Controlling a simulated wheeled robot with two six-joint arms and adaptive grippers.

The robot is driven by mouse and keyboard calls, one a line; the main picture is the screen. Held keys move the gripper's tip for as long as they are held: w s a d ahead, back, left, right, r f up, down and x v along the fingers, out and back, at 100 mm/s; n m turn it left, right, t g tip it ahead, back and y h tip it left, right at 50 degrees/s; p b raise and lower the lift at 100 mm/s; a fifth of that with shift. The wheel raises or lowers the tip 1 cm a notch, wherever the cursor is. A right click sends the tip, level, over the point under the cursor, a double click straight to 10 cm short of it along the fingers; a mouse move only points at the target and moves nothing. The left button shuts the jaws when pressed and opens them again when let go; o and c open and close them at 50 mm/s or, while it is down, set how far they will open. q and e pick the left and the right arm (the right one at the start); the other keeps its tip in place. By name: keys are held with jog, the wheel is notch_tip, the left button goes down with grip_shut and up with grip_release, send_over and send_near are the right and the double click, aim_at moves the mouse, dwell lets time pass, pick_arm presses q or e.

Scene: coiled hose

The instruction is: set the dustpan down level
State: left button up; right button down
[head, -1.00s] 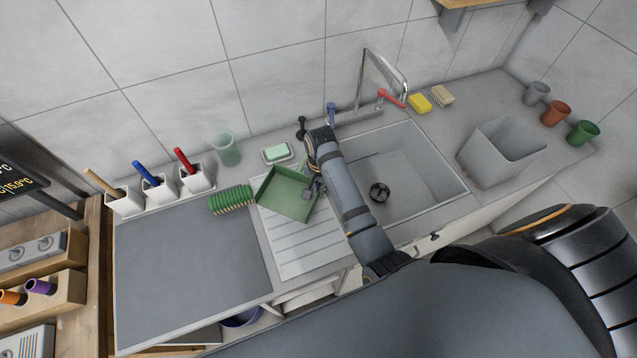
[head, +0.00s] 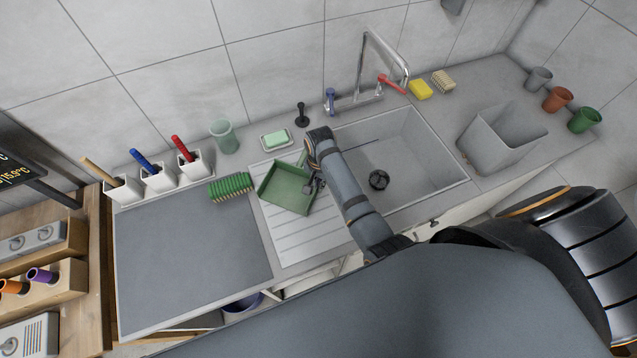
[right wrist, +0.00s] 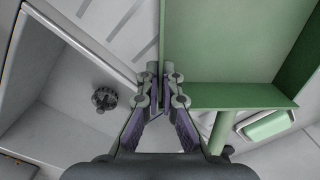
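The green dustpan (head: 286,187) is over the ribbed drainboard (head: 300,240) left of the sink, its open tray facing up. It looks roughly level; I cannot tell whether it touches the drainboard. Its handle points toward the wall and is partly hidden by my arm in the head view. In the right wrist view the dustpan (right wrist: 225,45) fills the upper right. My right gripper (head: 313,185) is at the dustpan's right side. In the right wrist view the fingertips (right wrist: 165,75) are closed together on its side wall. My left gripper is not in view.
A green brush (head: 231,187) lies left of the dustpan. A soap dish (head: 277,140) with green soap and a black stopper-like item (head: 302,114) stand behind. The sink basin (head: 410,165) is to the right. The grey counter mat (head: 190,255) at left is clear.

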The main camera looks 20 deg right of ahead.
jog(key=shift+f, duration=0.5)
jog(key=c, duration=1.4)
grip_release()
jog(key=shift+c, duration=0.2)
notch_tip(320, 180, up, 12)
jog(key=shift+s+d, duration=0.1)
